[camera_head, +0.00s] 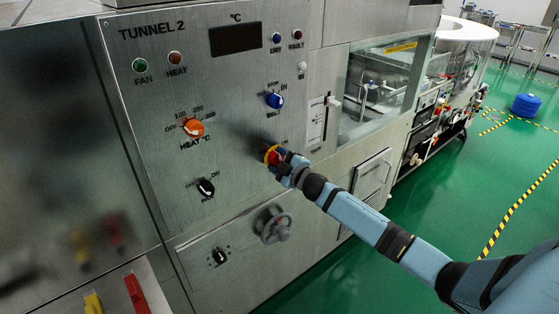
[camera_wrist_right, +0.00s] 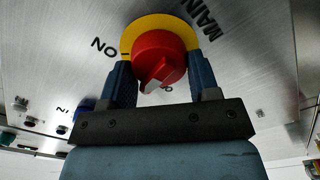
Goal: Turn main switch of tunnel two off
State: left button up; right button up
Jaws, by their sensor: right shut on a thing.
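The TUNNEL 2 panel (camera_head: 135,100) stands at the left and middle of the head view. Its main switch (camera_head: 272,157) is a red knob on a yellow ring, at the panel's lower right. My right gripper (camera_head: 283,163) is at this knob and partly covers it. In the right wrist view, the red knob of the main switch (camera_wrist_right: 162,52) sits between the two fingers of the right gripper (camera_wrist_right: 161,70), which is shut on it. ON lettering shows left of the ring and MAIN above right. I cannot tell exactly where the knob points. My left gripper is not in view.
A blue knob (camera_head: 274,100), an orange heat knob (camera_head: 194,127) and a black switch (camera_head: 206,187) are on the same panel. A grey handwheel (camera_head: 274,226) is below the main switch. Green floor (camera_head: 500,165) lies open at the right.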

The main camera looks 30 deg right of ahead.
jog(key=n, duration=0.6)
jog(key=shift+f+n+b, duration=0.2)
jog(key=shift+n+b, duration=0.1)
dwell(0.4)
jog(key=o, duration=0.9)
jog(key=shift+s, duration=0.1)
jog(key=s, duration=0.4)
jog(key=s+b, duration=0.1)
jog(key=s, duration=0.4)
jog(key=s+d+b, duration=0.1)
jog(key=s, duration=0.3)
jog(key=shift+s, duration=0.35)
